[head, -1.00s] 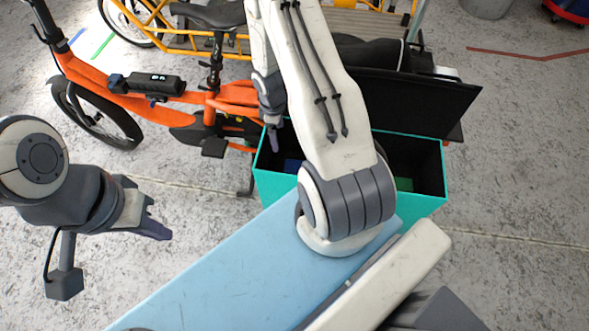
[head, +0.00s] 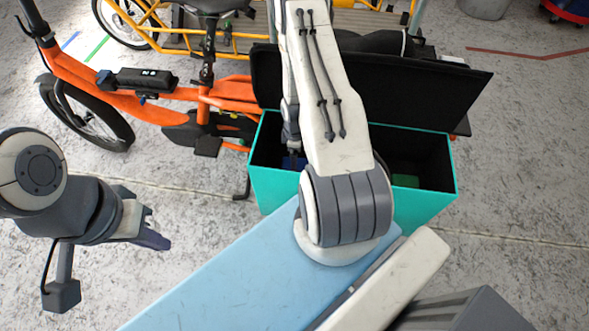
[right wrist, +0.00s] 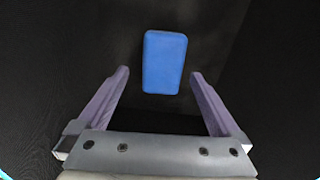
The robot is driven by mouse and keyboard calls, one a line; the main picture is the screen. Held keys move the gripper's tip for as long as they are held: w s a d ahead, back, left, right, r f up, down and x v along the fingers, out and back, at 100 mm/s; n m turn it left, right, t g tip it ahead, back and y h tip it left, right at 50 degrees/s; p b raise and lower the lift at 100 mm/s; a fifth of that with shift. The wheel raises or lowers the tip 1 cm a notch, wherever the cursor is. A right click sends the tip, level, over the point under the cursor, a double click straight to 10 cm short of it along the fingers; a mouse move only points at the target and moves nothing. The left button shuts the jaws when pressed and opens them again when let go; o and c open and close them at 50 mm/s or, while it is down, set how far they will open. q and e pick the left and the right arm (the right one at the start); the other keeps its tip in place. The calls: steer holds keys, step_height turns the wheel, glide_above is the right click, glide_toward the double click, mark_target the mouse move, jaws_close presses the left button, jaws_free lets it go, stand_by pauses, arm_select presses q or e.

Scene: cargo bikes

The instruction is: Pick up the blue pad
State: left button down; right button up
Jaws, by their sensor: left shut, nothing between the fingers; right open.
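The blue pad (right wrist: 164,62) lies inside the dark interior of a teal cargo box (head: 270,190). In the right wrist view it is a rounded blue block beyond my open fingers, a little above the middle. My left gripper (head: 155,238) is shut and empty, over the floor at the left, away from the box.
A green object (head: 405,181) lies in the right part of the box. The box's black lid (head: 380,85) stands open behind it. An orange bike (head: 140,98) is at the left and a yellow-framed bike (head: 165,40) behind. Dark box walls surround my right gripper.

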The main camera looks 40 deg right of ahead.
steer(key=f+b, duration=0.2)
steer(key=b, duration=0.1)
steer(key=f+b, duration=0.3)
steer(key=shift+s+a, duration=0.15)
steer(key=shift+a, duration=0.05)
steer(key=c, duration=1.3)
steer(key=shift+r, duration=0.1)
step_height(320, 180, up, 10)
steer(key=p, duration=1)
